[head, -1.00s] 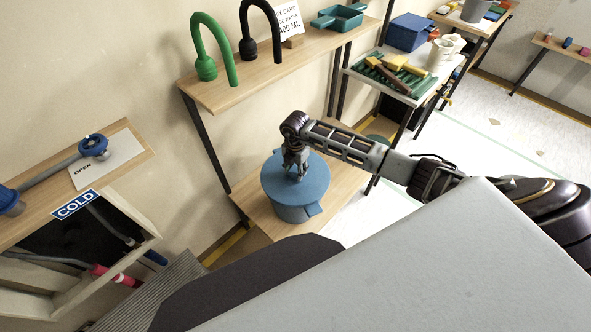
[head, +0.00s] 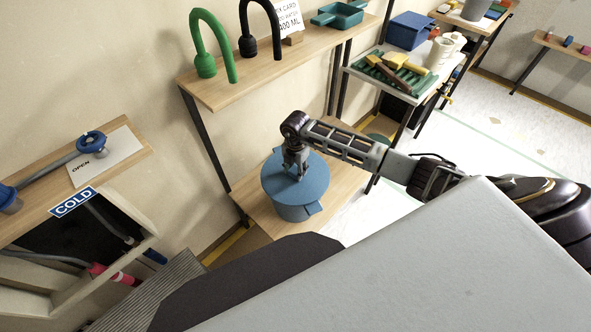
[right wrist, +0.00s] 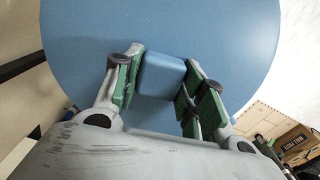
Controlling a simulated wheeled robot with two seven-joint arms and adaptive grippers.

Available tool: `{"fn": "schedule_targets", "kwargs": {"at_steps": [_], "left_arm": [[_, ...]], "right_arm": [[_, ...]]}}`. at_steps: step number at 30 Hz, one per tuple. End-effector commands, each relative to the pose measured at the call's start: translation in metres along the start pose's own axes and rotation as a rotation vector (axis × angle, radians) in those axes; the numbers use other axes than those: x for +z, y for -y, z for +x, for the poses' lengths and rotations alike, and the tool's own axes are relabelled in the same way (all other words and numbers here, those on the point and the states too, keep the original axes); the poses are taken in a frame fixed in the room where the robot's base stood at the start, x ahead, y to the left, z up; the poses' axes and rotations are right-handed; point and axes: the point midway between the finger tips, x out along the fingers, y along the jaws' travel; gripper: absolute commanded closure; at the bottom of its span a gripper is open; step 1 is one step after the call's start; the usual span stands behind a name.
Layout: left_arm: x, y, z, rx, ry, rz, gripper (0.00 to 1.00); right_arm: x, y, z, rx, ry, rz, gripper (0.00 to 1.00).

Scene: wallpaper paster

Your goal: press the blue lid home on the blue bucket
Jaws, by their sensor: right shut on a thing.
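The blue bucket (head: 296,212) stands on the lower wooden shelf in the head view, with a lug on its front right side. The round blue lid (head: 314,171) covers its top; it also fills much of the right wrist view (right wrist: 220,35). My right gripper (head: 296,175) reaches down onto the lid's middle. In the right wrist view its green-padded fingers (right wrist: 160,88) are on either side of the lid's square blue knob (right wrist: 162,73), shut on it. I cannot tell whether the lid is fully seated, as the far rim is hidden. My left gripper is not in view.
The upper shelf (head: 222,95) above holds a green hose, a black hose, a card and a teal tray. A rack (head: 435,93) at the back right holds a blue bin and tools. A valve board (head: 45,215) with a COLD label is at left.

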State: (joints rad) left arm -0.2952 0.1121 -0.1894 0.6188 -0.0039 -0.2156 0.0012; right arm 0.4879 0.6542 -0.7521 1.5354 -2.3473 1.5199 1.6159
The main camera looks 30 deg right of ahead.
Motion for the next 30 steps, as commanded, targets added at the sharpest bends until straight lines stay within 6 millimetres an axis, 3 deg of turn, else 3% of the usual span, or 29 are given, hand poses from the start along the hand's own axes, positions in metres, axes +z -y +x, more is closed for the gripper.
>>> {"fn": "schedule_targets", "kwargs": {"at_steps": [1,2,8,15,22,30], "left_arm": [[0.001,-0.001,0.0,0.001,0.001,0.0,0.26],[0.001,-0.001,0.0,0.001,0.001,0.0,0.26],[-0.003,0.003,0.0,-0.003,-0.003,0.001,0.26],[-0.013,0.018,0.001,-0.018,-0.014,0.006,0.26],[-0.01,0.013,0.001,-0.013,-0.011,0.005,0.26],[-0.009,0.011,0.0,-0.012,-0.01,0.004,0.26]], "right_arm": [[-0.001,0.001,0.002,-0.002,0.0,0.0,0.86],[-0.001,0.001,0.002,-0.002,-0.001,0.0,0.58],[-0.001,0.001,0.002,-0.002,-0.001,0.0,0.34],[-0.001,0.001,0.001,-0.002,0.0,0.0,0.34],[0.0,0.001,-0.003,-0.001,0.0,0.0,0.34],[0.0,0.0,-0.03,0.002,0.001,-0.001,0.34]]}}
